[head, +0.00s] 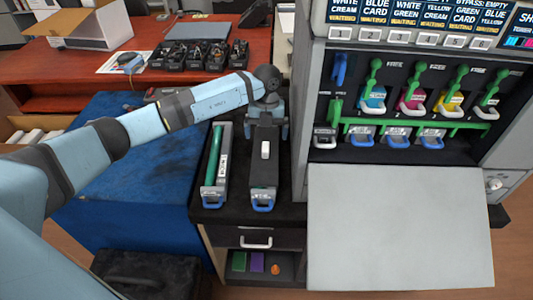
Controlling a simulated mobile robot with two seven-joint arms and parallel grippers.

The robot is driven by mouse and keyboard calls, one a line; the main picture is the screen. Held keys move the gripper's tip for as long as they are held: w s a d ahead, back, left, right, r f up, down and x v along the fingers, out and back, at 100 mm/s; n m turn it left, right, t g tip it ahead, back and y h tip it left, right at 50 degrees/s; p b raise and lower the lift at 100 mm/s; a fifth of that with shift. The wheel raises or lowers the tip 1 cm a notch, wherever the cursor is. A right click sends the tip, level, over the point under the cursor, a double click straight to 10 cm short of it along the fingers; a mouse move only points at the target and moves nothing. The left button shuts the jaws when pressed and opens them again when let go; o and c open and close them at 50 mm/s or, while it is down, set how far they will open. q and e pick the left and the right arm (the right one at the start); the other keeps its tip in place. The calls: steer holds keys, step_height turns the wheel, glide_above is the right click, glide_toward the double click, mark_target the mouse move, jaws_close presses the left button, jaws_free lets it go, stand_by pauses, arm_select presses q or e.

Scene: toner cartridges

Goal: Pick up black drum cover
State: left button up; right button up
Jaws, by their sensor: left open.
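A long black drum cover (264,182) with a white tab on top lies on the dark cabinet top, a blue handle at its near end. My left gripper (267,135) points down over its far part, its open fingers on either side. I cannot tell whether they touch it. The gripper hides the cover's far end. My right gripper is not in view.
A similar tray with a green drum (216,152) lies close on the left. The printer (410,110), with colored toner cartridges and a lowered grey door (398,230), stands close on the right. A wooden desk (90,98) with black units (205,55) is behind.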

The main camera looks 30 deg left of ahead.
mark_target(265, 155)
arm_select(q)
steer(key=f, duration=0.6)
steer(key=s+f+b, duration=0.1)
steer(key=f, duration=0.2)
steer(key=shift+f, duration=0.1)
steer(key=c, duration=0.7)
